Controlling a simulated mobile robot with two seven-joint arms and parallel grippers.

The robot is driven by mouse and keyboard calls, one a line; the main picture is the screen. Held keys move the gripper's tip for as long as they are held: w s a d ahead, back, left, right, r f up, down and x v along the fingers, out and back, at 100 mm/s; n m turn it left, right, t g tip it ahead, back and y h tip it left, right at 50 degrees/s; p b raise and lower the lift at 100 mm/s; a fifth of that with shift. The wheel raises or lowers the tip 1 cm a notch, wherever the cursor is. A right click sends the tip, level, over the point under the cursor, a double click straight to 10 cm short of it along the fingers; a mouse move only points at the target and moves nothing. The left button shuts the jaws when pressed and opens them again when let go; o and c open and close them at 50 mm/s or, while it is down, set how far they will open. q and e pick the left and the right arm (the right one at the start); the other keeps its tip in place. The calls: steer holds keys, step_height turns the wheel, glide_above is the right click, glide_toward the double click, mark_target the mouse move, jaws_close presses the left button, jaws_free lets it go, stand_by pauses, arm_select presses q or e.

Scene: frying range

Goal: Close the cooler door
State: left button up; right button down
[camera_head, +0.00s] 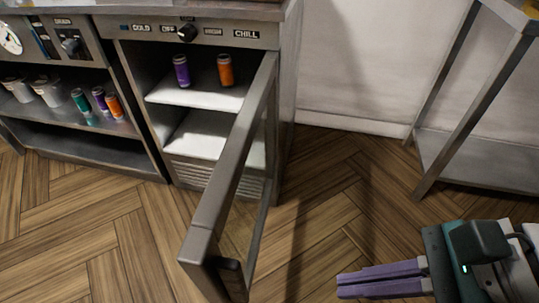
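The cooler door (232,165) stands wide open, swung out toward me from the right side of the cooler. It has a grey metal frame with a glass pane, and a dark handle (230,274) at its near end. The cooler (198,32) has a control panel marked COLD, OFF and CHILL, with white shelves inside. My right gripper (340,284) is at the bottom right, to the right of the door and apart from it. Its purple fingers lie together, pointing left, with nothing between them. My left gripper is out of view.
A purple can (181,71) and an orange can (225,70) stand on the cooler's upper shelf. An open shelf unit with cups and cans is at the left. A metal table (480,164) stands at the right. The wood floor between door and table is clear.

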steer(key=b, duration=0.5)
glide_toward(244, 283)
step_height(244, 283, down, 4)
steer(key=a, duration=0.2)
steer(key=w+a, duration=0.1)
steer(key=shift+a+m, duration=0.35)
steer(key=shift+m, duration=0.05)
